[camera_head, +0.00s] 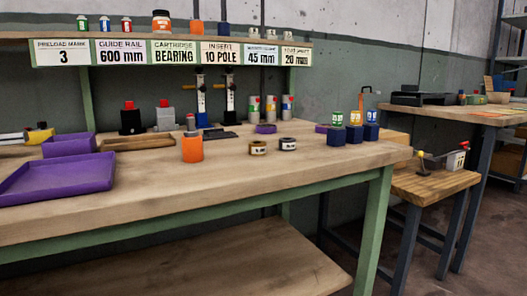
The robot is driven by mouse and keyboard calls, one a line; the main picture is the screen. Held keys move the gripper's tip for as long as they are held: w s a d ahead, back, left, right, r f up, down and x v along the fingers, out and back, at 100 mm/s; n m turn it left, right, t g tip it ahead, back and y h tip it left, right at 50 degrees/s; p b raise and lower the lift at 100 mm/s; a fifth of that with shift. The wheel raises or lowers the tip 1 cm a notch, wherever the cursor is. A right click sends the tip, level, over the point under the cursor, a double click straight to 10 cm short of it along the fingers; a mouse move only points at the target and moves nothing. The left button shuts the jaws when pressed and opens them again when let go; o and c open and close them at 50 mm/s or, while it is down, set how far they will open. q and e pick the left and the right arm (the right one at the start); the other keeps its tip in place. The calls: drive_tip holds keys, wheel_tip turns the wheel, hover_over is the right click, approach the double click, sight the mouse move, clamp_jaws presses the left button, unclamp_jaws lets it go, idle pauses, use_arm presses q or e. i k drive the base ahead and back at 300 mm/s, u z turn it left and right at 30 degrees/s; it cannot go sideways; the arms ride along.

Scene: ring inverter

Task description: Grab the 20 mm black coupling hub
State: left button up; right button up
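Two small ring-shaped pieces with labels lie side by side near the middle of the workbench. The left ring (258,148) looks black and tan, and the right ring (288,144) looks dark with a pale top. Their label text is too small to read, so I cannot tell whether either is the 20 mm black coupling hub. A sign (296,54) on the shelf edge reads 20 mm. Neither of my grippers is in view.
An orange cylinder (192,148) stands left of the rings. Blue blocks (354,134) carrying labelled cylinders stand to the right. A purple tray (58,180) lies at the left. The bench front (270,185) is clear. A lower wooden table (436,184) stands at the right.

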sight(285, 144)
drive_tip(key=z, duration=1.45)
drive_tip(key=i, duration=1.15)
drive_tip(key=u, duration=1.2)
